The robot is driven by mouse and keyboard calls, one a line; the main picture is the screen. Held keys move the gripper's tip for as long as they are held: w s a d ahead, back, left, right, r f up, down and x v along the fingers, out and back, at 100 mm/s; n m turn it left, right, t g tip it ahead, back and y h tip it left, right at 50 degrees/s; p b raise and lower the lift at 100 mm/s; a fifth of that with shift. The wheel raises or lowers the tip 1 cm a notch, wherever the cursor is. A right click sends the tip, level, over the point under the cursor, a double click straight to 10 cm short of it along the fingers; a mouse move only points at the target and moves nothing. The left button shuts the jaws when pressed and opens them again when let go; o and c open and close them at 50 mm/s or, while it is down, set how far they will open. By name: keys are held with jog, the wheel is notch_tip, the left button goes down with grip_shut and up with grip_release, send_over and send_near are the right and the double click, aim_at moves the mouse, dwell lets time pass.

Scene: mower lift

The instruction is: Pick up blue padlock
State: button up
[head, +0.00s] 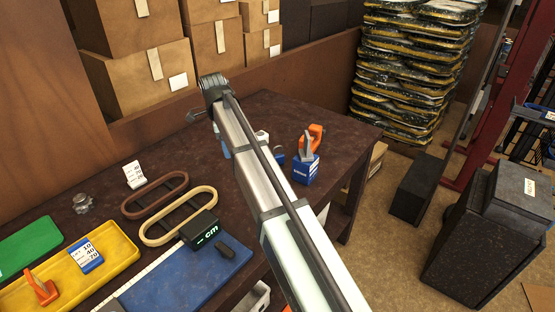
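A small blue object (279,157), possibly the blue padlock, shows just right of my arm on the dark table. My arm hides part of it, so I cannot tell for sure what it is. My arm crosses the picture from the bottom right to above the table's back. At its far end is a dark part (214,88) with a thin hooked piece to its left. I cannot make out gripper fingers there, or whether they hold anything. The dark end is beyond the blue object in the picture.
A blue box (304,171) with an orange-handled tool (313,137) stands right of my arm. Left are two oval belts (180,214), a black display (199,230), a blue mat (190,278) and a yellow tray (122,251). Cardboard boxes (140,77) stand behind the table.

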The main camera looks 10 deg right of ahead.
aim_at(277, 155)
jog(key=w+d+n+t+h, duration=0.1)
jog(key=w+d+h, duration=0.15)
jog(key=d, duration=0.35)
jog(key=w+d+n+h, duration=0.1)
jog(key=w+d, duration=0.2)
jog(key=d, duration=0.3)
jog(key=x, duration=0.7)
jog(key=shift+w+d+f, duration=0.15)
jog(key=shift+d+f, duration=0.05)
jog(key=shift+w+x, duration=0.15)
jog(key=shift+x, duration=1.25)
jog(key=shift+w+x, duration=0.15)
jog(key=shift+x, duration=1.2)
jog(key=shift+c, duration=0.3)
grip_shut()
